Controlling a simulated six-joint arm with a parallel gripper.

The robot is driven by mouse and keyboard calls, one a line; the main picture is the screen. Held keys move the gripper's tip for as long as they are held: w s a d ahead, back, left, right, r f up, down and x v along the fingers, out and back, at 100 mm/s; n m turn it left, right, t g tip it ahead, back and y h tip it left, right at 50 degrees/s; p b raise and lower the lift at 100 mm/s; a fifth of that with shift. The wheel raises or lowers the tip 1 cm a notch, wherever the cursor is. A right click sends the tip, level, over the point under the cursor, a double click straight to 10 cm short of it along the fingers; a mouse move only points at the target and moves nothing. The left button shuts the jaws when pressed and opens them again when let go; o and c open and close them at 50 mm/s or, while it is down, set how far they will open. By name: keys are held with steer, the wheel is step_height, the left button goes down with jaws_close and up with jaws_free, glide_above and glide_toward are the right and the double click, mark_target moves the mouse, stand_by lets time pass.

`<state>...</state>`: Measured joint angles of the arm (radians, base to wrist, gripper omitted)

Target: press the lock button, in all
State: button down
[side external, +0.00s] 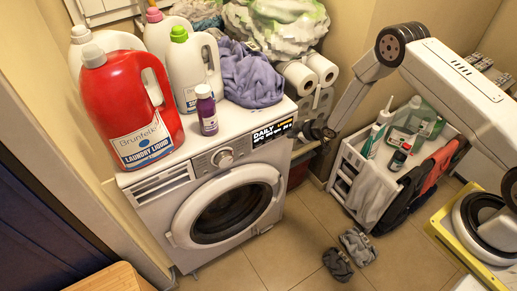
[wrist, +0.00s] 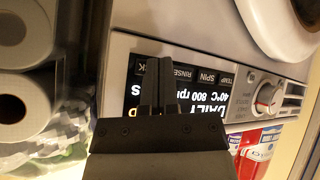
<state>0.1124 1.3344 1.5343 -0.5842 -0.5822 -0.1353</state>
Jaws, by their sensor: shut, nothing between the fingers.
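The white washer (side external: 205,175) stands front-on in the side view, with its lit display (side external: 272,131) at the panel's right end. In the wrist view the panel is upside down, with a display (wrist: 213,101) and a row of labels reading TEMP, SPIN (wrist: 206,77) and RINSE. A further label at the left end (wrist: 139,67) is partly hidden by my fingers; only its last letter, K, shows. My gripper (wrist: 153,66) is shut and empty, its fingertips over that label. I cannot tell whether they touch the panel. The side view shows my gripper (side external: 312,131) beside the washer's right end.
A dial (wrist: 268,95) sits farther along the panel. A red detergent jug (side external: 125,105), other bottles and a purple cloth (side external: 250,75) crowd the washer top. Paper rolls (side external: 300,75) stand close to my gripper. A white cart (side external: 365,185) stands to the right.

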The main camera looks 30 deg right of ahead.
steer(key=shift+w, duration=0.2)
stand_by(0.5)
steer(key=shift+s, duration=0.75)
steer(key=shift+s, duration=0.1)
steer(key=shift+s, duration=2.4)
steer(key=shift+r, duration=0.1)
